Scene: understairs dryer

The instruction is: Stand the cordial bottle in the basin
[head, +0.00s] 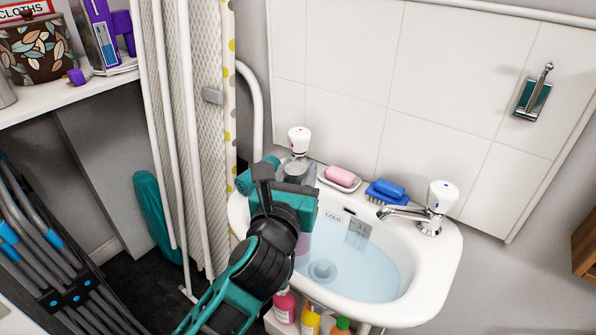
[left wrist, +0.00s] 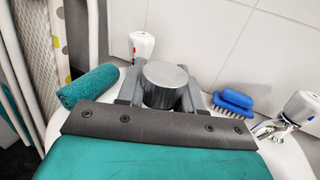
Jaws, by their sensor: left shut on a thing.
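My left gripper (head: 292,178) is over the left side of the white basin (head: 446,262). In the left wrist view its grey fingers (left wrist: 163,92) are shut on both sides of a thing with a round metallic grey cap (left wrist: 166,73), which I take to be the cordial bottle. My wrist hides most of its body. A pale pinkish patch (head: 302,244) shows below the gripper in the head view and may be its lower part. I cannot tell whether its base touches the basin. The basin holds pale blue water over a round drain (head: 321,270). My right gripper is not in view.
Behind the gripper are a white-topped tap (head: 298,139), pink soap (head: 341,175) on a dish and a blue brush (head: 386,192). A rolled teal cloth (left wrist: 87,87) lies left. The cold tap (head: 432,208) reaches over the right side. Bottles (head: 311,319) stand below.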

